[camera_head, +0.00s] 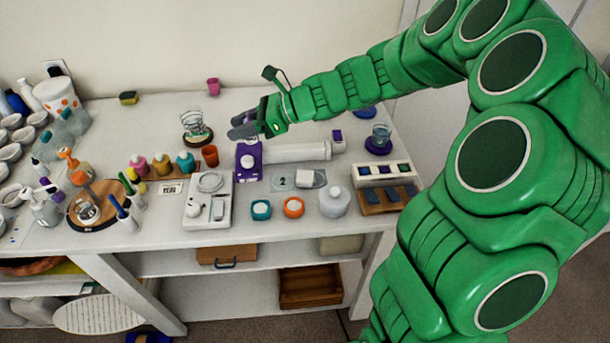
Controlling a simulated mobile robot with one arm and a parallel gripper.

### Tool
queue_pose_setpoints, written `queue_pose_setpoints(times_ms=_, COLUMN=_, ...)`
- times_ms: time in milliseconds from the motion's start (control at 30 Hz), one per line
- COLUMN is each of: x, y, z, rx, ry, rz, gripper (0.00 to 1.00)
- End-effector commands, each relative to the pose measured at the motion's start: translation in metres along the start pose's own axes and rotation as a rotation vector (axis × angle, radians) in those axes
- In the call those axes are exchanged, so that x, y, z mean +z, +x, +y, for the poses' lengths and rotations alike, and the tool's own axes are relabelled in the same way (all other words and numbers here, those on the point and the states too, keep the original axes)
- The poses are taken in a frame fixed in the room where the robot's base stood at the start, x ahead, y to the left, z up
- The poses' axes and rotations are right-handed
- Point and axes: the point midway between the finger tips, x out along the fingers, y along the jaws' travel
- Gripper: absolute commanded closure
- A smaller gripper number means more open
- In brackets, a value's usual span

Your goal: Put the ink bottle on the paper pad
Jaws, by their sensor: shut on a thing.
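My gripper (243,126) reaches in from the right over the back middle of the table. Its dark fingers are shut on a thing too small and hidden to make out. Pink (140,163), yellow (162,163) and teal (186,161) bottles stand in a row on the left, away from my gripper; any of them could be ink. I cannot pick out the paper pad with certainty. A pale flat piece marked with a figure (283,182) lies in front of the white roll.
A purple device (249,160) with a white roll (296,152) lies just below my gripper. A glass on a dark base (196,127) stands to its left. A white scale (206,212), teal (261,210) and orange (293,207) pots line the front. Cups crowd the left end.

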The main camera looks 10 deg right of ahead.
Motion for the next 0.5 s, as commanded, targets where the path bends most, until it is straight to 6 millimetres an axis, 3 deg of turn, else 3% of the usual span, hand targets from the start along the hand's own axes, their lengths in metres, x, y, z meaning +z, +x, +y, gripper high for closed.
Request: queue_pose_setpoints(times_ms=500, x=-0.035, y=-0.089, z=0.056, rx=0.046, ry=-0.017, rz=0.0, gripper=0.93)
